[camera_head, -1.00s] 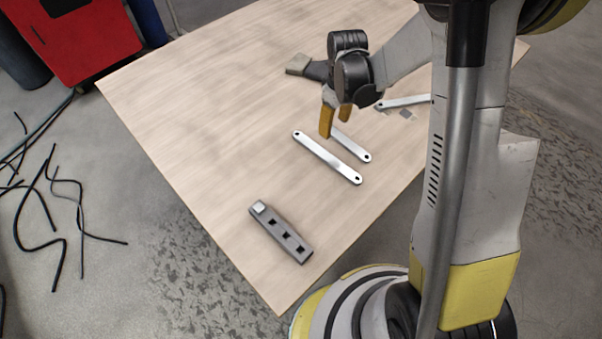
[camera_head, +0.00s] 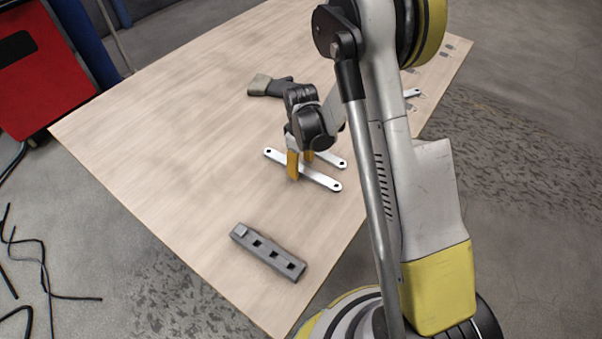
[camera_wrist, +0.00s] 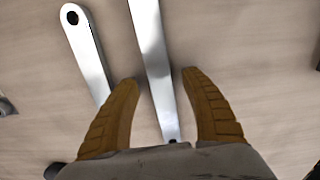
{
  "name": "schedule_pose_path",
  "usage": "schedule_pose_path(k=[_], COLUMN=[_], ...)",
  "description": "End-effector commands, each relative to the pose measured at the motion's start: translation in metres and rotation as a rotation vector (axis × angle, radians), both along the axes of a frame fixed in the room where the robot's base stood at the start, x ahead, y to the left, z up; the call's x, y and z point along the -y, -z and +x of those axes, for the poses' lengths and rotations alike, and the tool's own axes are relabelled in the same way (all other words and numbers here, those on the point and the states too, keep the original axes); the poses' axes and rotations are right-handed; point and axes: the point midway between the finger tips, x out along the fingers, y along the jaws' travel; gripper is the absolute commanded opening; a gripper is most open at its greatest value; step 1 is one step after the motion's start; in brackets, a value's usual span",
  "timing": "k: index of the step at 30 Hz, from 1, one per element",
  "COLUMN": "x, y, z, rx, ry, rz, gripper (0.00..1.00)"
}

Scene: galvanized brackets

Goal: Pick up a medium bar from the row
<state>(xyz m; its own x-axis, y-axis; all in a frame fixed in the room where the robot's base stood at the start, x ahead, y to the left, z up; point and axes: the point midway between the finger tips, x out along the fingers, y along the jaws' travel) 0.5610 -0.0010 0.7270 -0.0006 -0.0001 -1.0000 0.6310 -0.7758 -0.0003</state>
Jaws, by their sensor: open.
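A flat silver bar (camera_head: 322,180) with a hole at each end lies nearest on the wooden table. A second silver bar (camera_head: 331,158) lies behind it, partly hidden by my gripper. Another silver bar (camera_head: 412,93) lies farther right, mostly hidden by my arm.
A dark grey block with square holes (camera_head: 268,252) lies toward the front corner of the wooden table (camera_head: 180,130). A grey piece (camera_head: 262,85) lies behind my gripper. The table's left side is clear. A red cabinet (camera_head: 40,65) stands beyond its left edge.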

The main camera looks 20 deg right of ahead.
Motion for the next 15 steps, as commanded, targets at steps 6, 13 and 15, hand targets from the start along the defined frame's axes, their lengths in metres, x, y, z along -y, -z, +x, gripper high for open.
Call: schedule_pose_path(k=[6,13,15], x=[0.0001,0.0000,0.0000], y=[0.0092,0.0088,0.0088], z=[-0.0001,-0.0001,-0.0002], rx=[0.000,0.000,0.000], ry=[0.000,0.000,0.000], rz=[0.000,0.000,0.000], gripper=[0.54,0.07,0.00])
